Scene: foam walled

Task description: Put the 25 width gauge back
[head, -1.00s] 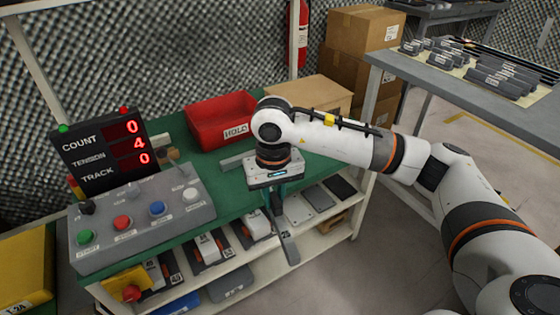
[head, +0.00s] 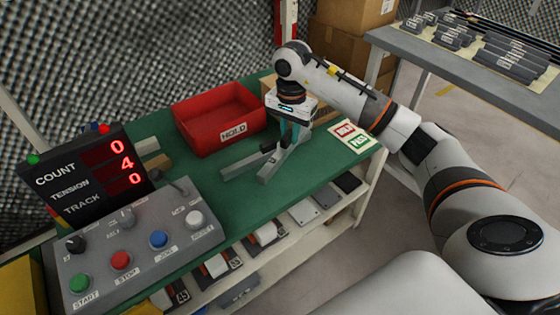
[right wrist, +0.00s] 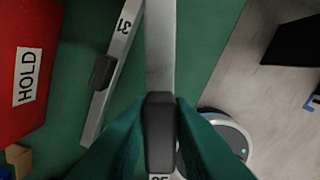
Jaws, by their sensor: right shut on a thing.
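My right gripper (head: 288,142) is shut on a grey bar gauge with a black grip, the 25 width gauge (head: 272,169), over the green bench top. In the right wrist view the held gauge (right wrist: 160,50) points away between the fingers (right wrist: 160,125); its number at the bottom edge is partly cut off. I cannot tell whether it touches the bench. A second gauge marked 31 (right wrist: 125,40) lies on the bench just left of it, apart from it; it also shows in the head view (head: 240,165). My left gripper is not in view.
A red HOLD bin (head: 220,120) stands behind the gauges. A control box with buttons (head: 130,245) and a count display (head: 90,170) are at left. HOLD and PASS cards (head: 352,136) lie right. The lower shelf (head: 300,232) holds several items. Bare green bench (head: 215,205) lies in front.

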